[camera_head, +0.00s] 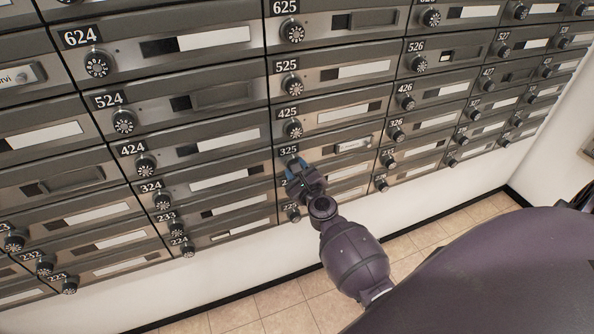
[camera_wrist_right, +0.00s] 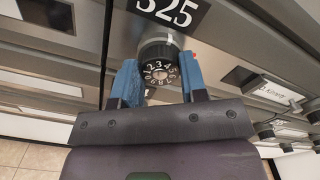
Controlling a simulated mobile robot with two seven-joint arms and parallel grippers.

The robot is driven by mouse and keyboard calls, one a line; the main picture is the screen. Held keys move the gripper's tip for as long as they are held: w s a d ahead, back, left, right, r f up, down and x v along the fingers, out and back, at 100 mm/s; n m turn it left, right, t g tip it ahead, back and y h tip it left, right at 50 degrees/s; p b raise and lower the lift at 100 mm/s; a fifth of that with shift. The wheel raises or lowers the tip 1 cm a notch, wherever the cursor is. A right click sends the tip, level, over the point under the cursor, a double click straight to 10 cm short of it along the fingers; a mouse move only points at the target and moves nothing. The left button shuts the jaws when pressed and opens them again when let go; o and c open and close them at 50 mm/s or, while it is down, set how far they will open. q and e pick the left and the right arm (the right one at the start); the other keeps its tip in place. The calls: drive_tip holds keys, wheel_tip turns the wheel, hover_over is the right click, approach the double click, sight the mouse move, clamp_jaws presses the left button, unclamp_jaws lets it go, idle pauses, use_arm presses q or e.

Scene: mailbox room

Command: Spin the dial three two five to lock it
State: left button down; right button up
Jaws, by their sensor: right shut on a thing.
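The mailbox labelled 325 (camera_head: 352,146) is in the middle of the head view, with a nameplate on its front. Its round black dial with white numbers (camera_wrist_right: 158,66) shows in the right wrist view, just below the 325 label (camera_wrist_right: 168,12). My right gripper (camera_head: 295,168) is at this dial and hides most of it in the head view. In the right wrist view its two blue fingers (camera_wrist_right: 160,82) stand on either side of the dial, shut on it. My left gripper is not in view.
Rows of other mailboxes with similar dials surround it, such as the dial of 425 (camera_head: 293,130) above and the dial of 225 (camera_head: 293,214) below. White wall and a tiled floor (camera_head: 262,306) lie beneath the boxes.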

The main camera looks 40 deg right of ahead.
drive_tip(key=shift+m, duration=1.9)
drive_tip(key=shift+m, duration=0.3)
drive_tip(key=o, duration=0.9)
drive_tip(key=v, duration=1)
drive_tip(key=shift+s, duration=0.4)
